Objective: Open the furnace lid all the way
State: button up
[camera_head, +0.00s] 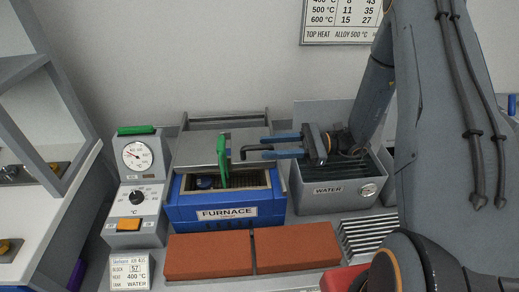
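The furnace (180,208) is a blue box with a white FURNACE label, in the middle of the head view. Its grey lid (197,150) lies toward the back, leaving the front part of the dark chamber uncovered. A green upright piece (222,160) stands at the lid's front edge. My gripper (268,147) reaches in from the right over the lid's right side, its blue fingers pointing left and spread apart. A dark bent bar (250,148) shows at and between the fingertips; whether they touch it I cannot tell. A small dark item (206,183) shows inside the chamber.
A grey WATER tank (327,201) stands right of the furnace, beneath my gripper and wrist. A control unit (138,190) with gauge, knob and orange switch stands left. Two red-brown bricks (208,257) lie in front, beside a slatted grey rack (366,240).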

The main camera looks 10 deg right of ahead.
jog(key=shift+d, duration=1.5)
jog(key=shift+r, duration=0.1)
